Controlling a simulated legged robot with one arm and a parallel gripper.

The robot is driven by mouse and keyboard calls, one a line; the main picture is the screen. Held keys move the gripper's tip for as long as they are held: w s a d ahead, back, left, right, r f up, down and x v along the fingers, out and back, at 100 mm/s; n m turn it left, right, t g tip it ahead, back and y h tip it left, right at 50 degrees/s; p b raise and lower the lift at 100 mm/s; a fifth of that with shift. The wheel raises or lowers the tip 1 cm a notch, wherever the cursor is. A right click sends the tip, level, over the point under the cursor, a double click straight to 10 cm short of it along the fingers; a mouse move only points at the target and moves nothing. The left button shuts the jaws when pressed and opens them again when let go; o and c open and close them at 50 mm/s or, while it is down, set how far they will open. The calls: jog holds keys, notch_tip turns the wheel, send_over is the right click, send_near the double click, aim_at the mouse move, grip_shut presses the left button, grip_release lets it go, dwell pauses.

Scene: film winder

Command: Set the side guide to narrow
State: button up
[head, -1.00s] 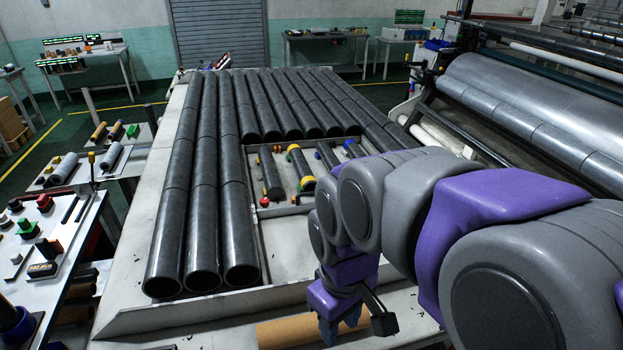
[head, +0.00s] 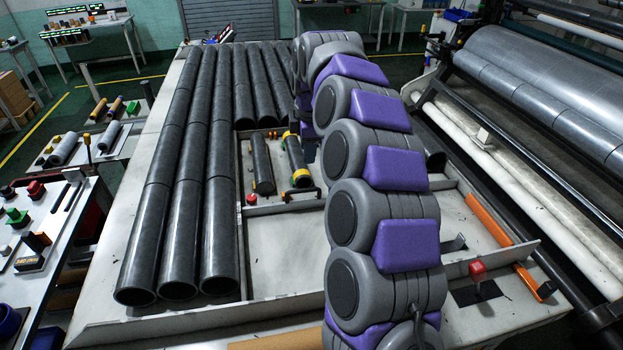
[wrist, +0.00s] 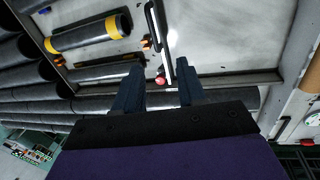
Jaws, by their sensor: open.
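My gripper (wrist: 158,72) is open and empty in the wrist view, its two dark fingers apart. A red knob (wrist: 160,80) appears between the fingertips; whether it touches them I cannot tell. The knob also shows in the head view (head: 251,199), at the left end of a pale divider wall (head: 283,208) inside the tray. A black handle with orange ends (head: 301,194) sits along this divider and shows in the wrist view (wrist: 151,27). This divider looks like the side guide, though nothing labels it. In the head view my arm hides the gripper and the divider's right part.
Long dark tubes (head: 172,200) fill the tray's left side. Two shorter rollers (head: 262,165) lie behind the divider. A red-topped lever (head: 478,270) and an orange bar (head: 489,220) are at right. The tray floor (head: 285,250) in front of the divider is clear.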

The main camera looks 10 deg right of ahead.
jog(key=w, duration=0.1)
jog(key=b, duration=0.3)
send_over(305, 191)
jog(key=d, duration=0.1)
notch_tip(305, 191, down, 13)
jog(key=f, duration=0.1)
jog(key=a+f, duration=0.1)
jog(key=f, duration=0.1)
jog(key=shift+a+f, duration=0.1)
jog(key=shift+a, duration=0.05)
jog(key=shift+a+f, duration=0.3)
jog(key=shift+f, duration=0.15)
jog(key=shift+d+f, duration=0.1)
jog(key=shift+d, duration=0.7)
jog(key=shift+c, duration=0.3)
jog(key=shift+a, duration=0.1)
jog(key=c, duration=0.3)
jog(key=shift+a, duration=0.4)
grip_shut()
jog(key=shift+d, duration=0.1)
